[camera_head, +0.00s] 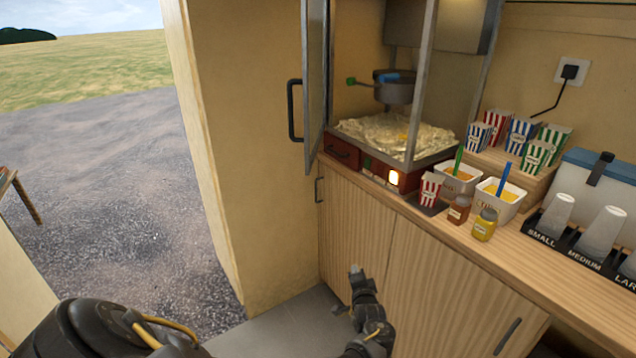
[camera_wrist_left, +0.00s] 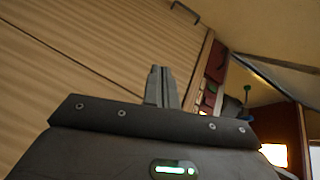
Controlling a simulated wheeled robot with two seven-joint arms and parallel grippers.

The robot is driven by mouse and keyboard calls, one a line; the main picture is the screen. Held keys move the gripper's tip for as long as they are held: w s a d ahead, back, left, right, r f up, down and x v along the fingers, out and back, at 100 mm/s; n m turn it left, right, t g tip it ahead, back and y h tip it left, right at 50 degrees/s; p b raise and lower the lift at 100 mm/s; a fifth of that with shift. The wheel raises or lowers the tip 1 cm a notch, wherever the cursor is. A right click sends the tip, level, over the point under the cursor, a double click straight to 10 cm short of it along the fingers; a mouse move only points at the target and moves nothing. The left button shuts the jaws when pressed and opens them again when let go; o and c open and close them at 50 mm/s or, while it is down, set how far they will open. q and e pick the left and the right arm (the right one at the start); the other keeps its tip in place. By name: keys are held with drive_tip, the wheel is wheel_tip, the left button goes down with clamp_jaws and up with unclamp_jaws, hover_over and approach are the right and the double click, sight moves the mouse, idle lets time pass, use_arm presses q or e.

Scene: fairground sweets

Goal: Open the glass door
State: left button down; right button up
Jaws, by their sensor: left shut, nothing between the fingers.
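The glass door (camera_head: 316,75) of the popcorn machine stands swung open, seen nearly edge-on at the machine's left side. Its black handle (camera_head: 293,110) is on the left face. My left gripper (camera_head: 355,270) is low in front of the wooden cupboard, below and to the right of the handle and apart from it. Its fingers are shut and empty, as the left wrist view (camera_wrist_left: 161,70) also shows. The popcorn machine's red base (camera_head: 342,152) and heaped popcorn (camera_head: 385,132) are visible. My right gripper is not in view.
The counter (camera_head: 400,205) holds a striped popcorn box (camera_head: 431,188), two tubs with scoops, two jars (camera_head: 484,224) and a cup holder (camera_head: 575,255). Cupboard doors (camera_head: 430,275) with handles are below. Open ground lies outside at left.

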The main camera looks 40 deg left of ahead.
use_arm(q)
drive_tip(key=w+a+r+n+g+y, duration=0.1)
drive_tip(key=w+r+y, duration=0.1)
drive_tip(key=r, duration=0.8)
drive_tip(key=w+a+r+n+g+y, duration=0.1)
drive_tip(key=w+r+y, duration=0.15)
drive_tip(key=r, duration=0.75)
drive_tip(key=n+g+y+p, duration=0.1)
drive_tip(key=g+y+p, duration=0.1)
drive_tip(key=g, duration=0.3)
approach(311, 152)
drive_tip(key=p+x, duration=0.4)
drive_tip(key=x, duration=0.1)
drive_tip(key=shift+w+r, duration=0.1)
drive_tip(key=shift+r, duration=0.15)
drive_tip(key=shift+s+a, duration=0.3)
drive_tip(key=shift+a, duration=0.05)
drive_tip(key=shift+f, duration=0.15)
drive_tip(key=shift+w+a, duration=0.1)
